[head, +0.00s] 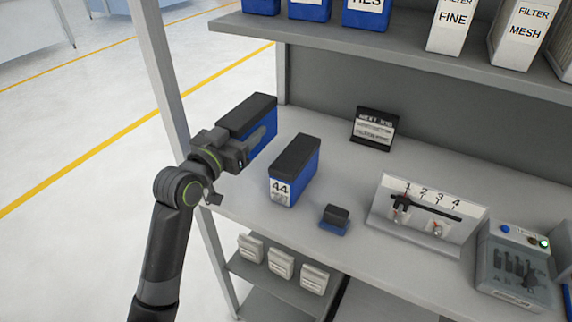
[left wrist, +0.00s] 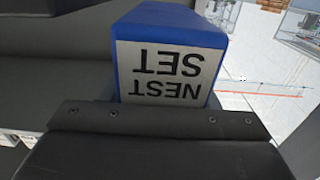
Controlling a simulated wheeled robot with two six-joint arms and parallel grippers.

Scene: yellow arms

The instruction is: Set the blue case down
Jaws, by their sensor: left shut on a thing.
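A blue case with a black lid (head: 263,126) is at the left end of the grey shelf (head: 345,180). My left gripper (head: 252,143) is shut on it, with one dark finger along its near side. In the left wrist view the blue case (left wrist: 170,35) fills the upper middle, with a white label reading NEST SET upside down. I cannot tell whether its underside touches the shelf. My right gripper is not in view.
A second blue case labelled 44 (head: 306,172) stands close to the right. A small black and blue block (head: 335,217), a sign (head: 374,130), a numbered rack (head: 425,215) and a grey control box (head: 513,265) share the shelf. A post (head: 165,85) rises at left; an upper shelf (head: 430,65) hangs above.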

